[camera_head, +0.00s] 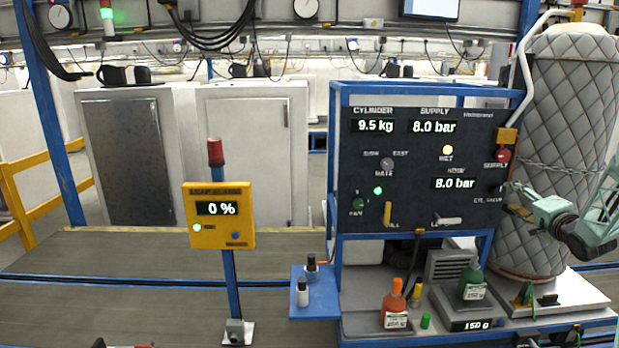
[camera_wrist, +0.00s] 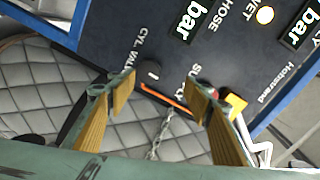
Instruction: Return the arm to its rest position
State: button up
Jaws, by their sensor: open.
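My teal arm (camera_head: 578,228) reaches in from the right edge in the head view, in front of the quilted cylinder (camera_head: 570,95). My gripper (camera_head: 510,190) is close to the lower right edge of the dark control panel (camera_head: 405,165), near the cylinder valve label. In the wrist view my gripper (camera_wrist: 152,85) is open, with its two yellow-padded fingers apart and nothing held. The cylinder valve knob (camera_wrist: 151,70) shows beyond and between the fingertips. I cannot tell whether a fingertip touches the panel.
A chain (camera_head: 565,165) crosses the cylinder. The orange bottle (camera_head: 396,305) and green bottle (camera_head: 472,280) stand on the bench below the panel. The yellow alarm box (camera_head: 219,232) stands on a blue post to the left.

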jog(key=s+a+r+n+g+h+b, duration=0.1)
jog(key=a+r+n+g+b, duration=0.1)
jog(key=a+r, duration=0.35)
jog(key=s+a+r+n+g+h+b, duration=0.1)
jog(key=a+r+b, duration=0.15)
jog(key=a, duration=0.65)
jog(key=s+a+r+n+g+b, duration=0.3)
jog(key=s+a+b, duration=0.1)
jog(key=s+a, duration=1.25)
jog(key=s+a+f+n+g+y+b, duration=0.1)
jog(key=s+a+f, duration=0.4)
jog(key=s+a, duration=0.5)
jog(key=s+a+f+n+g+y+b, duration=0.1)
jog(key=s+a+f+n+g+b, duration=0.2)
jog(key=s+a, duration=0.7)
jog(key=s+a+f+n+g+y+b, duration=0.1)
jog(key=s+a+f+n+g+b, duration=0.2)
jog(key=s, duration=2.4)
jog(key=a+f+n+b, duration=0.1)
jog(key=a+f+n, duration=0.1)
jog(key=a+f, duration=0.2)
jog(key=shift+s+a+f+y, duration=0.3)
jog(key=shift+a+y, duration=0.1)
jog(key=shift+a, duration=1.1)
